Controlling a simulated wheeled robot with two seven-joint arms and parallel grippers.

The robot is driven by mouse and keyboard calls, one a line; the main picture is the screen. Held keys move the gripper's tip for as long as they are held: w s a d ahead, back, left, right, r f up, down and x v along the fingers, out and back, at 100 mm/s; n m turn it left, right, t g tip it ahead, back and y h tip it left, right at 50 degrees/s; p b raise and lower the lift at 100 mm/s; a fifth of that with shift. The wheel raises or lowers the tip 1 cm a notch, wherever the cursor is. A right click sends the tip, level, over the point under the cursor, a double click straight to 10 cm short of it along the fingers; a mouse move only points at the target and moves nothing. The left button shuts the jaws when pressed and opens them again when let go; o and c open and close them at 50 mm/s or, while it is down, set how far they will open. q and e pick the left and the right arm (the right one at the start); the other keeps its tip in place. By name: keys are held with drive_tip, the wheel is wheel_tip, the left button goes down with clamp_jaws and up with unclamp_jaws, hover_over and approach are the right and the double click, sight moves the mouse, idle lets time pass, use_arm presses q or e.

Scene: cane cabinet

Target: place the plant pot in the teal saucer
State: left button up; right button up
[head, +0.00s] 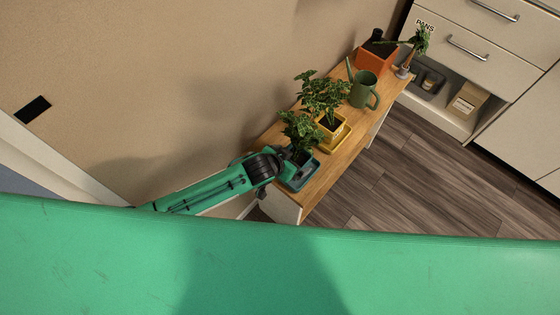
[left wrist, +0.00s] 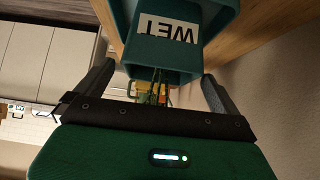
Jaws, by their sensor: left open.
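The leafy plant (head: 301,131) rises from a teal pot, which is mostly hidden by leaves and my gripper in the head view. The teal saucer (head: 302,183) lies at the near end of the wooden bench top. The left wrist view, upside down, shows the teal pot (left wrist: 180,67) with a white "WET" label. The pot appears to be in the saucer, but its base contact is unclear. My left gripper (head: 285,163) is open at the pot, its fingers (left wrist: 160,74) on either side. My right gripper is out of view.
A yellow pot (head: 327,133) with a plant stands in a yellow saucer just beyond. A green watering can (head: 364,90) and an orange planter (head: 374,59) stand farther along the bench (head: 350,147). The wall borders its left side; open floor (head: 390,190) lies right.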

use_arm(q)
drive_tip(key=v, duration=1)
drive_tip(key=shift+s, duration=0.1)
